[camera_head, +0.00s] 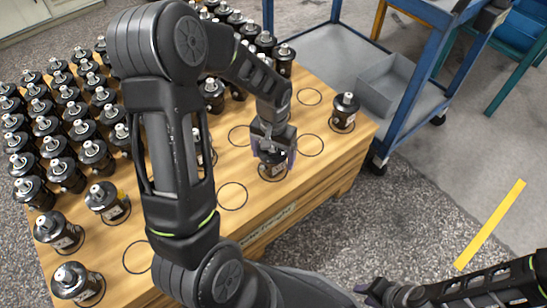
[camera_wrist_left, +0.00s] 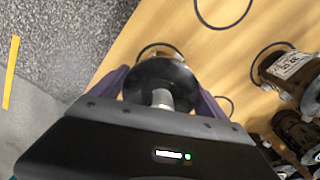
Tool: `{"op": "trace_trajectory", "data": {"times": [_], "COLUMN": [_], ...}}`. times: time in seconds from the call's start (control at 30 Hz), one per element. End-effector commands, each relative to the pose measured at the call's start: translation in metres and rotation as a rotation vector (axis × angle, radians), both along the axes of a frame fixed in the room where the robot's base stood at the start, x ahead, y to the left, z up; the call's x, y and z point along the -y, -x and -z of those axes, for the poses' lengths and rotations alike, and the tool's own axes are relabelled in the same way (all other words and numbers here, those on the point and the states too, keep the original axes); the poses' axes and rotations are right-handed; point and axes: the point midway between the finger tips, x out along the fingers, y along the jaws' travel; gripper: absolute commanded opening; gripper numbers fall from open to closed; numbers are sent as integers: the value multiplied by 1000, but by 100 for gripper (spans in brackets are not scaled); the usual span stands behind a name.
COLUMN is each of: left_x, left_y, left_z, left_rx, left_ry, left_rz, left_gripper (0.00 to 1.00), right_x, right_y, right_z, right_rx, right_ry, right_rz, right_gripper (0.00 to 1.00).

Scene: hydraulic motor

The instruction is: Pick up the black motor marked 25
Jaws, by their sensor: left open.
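My left gripper (camera_head: 274,156) points down over a black motor (camera_head: 273,171) with a pale label, standing near the table's front right edge. In the left wrist view the motor's round black body and silver shaft (camera_wrist_left: 160,98) sit between the two purple fingers of the open left gripper (camera_wrist_left: 160,84). Part of the motor is hidden by the gripper, and I cannot read its number. My right gripper (camera_head: 384,292) is low at the bottom right, away from the table; its jaws are unclear.
Many black motors stand on the left and back of the wooden table (camera_head: 232,168). A lone motor (camera_head: 345,112) stands near the right corner. Several empty drawn circles lie around my left gripper. A blue cart (camera_head: 405,100) with a grey bin stands to the right.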

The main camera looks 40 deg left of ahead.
Motion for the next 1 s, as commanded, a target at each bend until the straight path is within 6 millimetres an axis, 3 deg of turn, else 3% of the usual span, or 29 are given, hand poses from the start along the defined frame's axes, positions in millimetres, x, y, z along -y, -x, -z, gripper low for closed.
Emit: {"op": "trace_trajectory", "data": {"times": [0.23, 1.0], "left_x": [0, 0], "left_y": [0, 0], "left_z": [0, 0], "left_rx": [0, 0], "left_ry": [0, 0], "left_rz": [0, 0], "left_gripper": [85, 22], "right_x": [0, 0], "right_y": [0, 0], "right_z": [0, 0], "right_rx": [-1, -1], "right_ry": [0, 0], "right_rz": [0, 0], "right_gripper": [33, 33]}}
